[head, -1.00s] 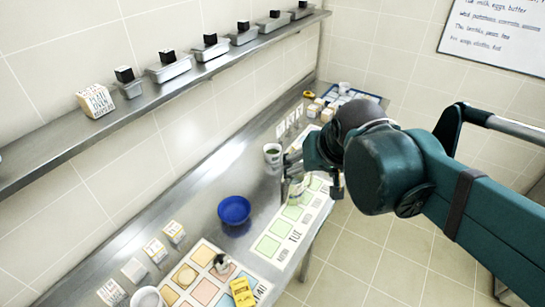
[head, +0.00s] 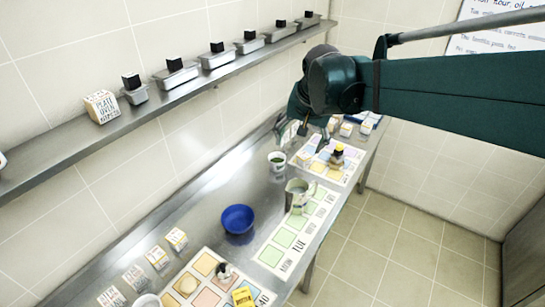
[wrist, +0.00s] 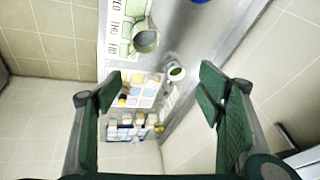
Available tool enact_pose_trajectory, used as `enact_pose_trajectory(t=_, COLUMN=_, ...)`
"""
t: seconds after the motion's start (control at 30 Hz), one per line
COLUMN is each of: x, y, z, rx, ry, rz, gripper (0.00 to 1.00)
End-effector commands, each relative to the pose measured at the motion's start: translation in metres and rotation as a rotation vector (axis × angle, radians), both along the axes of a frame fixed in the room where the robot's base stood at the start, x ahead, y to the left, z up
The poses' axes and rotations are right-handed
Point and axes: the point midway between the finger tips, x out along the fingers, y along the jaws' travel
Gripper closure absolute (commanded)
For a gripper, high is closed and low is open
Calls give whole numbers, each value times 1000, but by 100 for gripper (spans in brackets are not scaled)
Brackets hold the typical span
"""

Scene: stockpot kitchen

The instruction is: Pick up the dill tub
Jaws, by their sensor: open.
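The likely dill tub is a white round tub (head: 277,161) with green contents, standing upright on the steel counter left of the printed mats. No label on it can be read. It also shows in the wrist view (wrist: 176,72), above centre and between my spread fingers in the picture. My gripper (head: 297,128) is open and empty. In the head view its fingers hang above and beyond the tub, apart from it. In the wrist view both green fingers (wrist: 161,92) stand wide apart with nothing between the pads.
A metal pitcher (head: 299,190) stands near the tub, on the mat's edge. A blue bowl (head: 237,219) sits nearer. A blue crate (wrist: 128,133) holds several containers. A shelf with steel pans (head: 176,73) runs along the wall.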

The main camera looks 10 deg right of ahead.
Motion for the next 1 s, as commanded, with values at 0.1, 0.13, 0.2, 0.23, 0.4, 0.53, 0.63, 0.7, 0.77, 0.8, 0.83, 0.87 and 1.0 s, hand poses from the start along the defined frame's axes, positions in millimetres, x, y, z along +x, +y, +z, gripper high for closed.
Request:
enact_pose_trajectory(t=0.1, x=22, y=0, z=-5, rx=15, ry=19, rz=-38, gripper=33)
enact_pose_trajectory(t=0.13, x=27, y=0, z=-6, rx=19, ry=25, rz=-48, gripper=33)
enact_pose_trajectory(t=0.2, x=40, y=-1, z=-9, rx=28, ry=35, rz=-72, gripper=33)
enact_pose_trajectory(t=0.23, x=45, y=-1, z=-11, rx=32, ry=39, rz=-83, gripper=33)
enact_pose_trajectory(t=0.4, x=74, y=-1, z=-21, rx=52, ry=67, rz=-142, gripper=33)
enact_pose_trajectory(t=0.53, x=96, y=-1, z=-30, rx=67, ry=89, rz=-187, gripper=33)
enact_pose_trajectory(t=0.63, x=113, y=-1, z=-38, rx=77, ry=104, rz=-222, gripper=33)
enact_pose_trajectory(t=0.7, x=125, y=-2, z=-45, rx=83, ry=116, rz=-246, gripper=33)
enact_pose_trajectory(t=0.77, x=135, y=-2, z=-51, rx=90, ry=125, rz=-268, gripper=33)
enact_pose_trajectory(t=0.8, x=142, y=-2, z=-55, rx=93, ry=131, rz=-282, gripper=33)
enact_pose_trajectory(t=0.83, x=147, y=-2, z=-58, rx=96, ry=137, rz=-293, gripper=33)
enact_pose_trajectory(t=0.87, x=152, y=-2, z=-61, rx=99, ry=142, rz=-303, gripper=33)
enact_pose_trajectory(t=1.0, x=175, y=-2, z=-76, rx=111, ry=163, rz=-353, gripper=33)
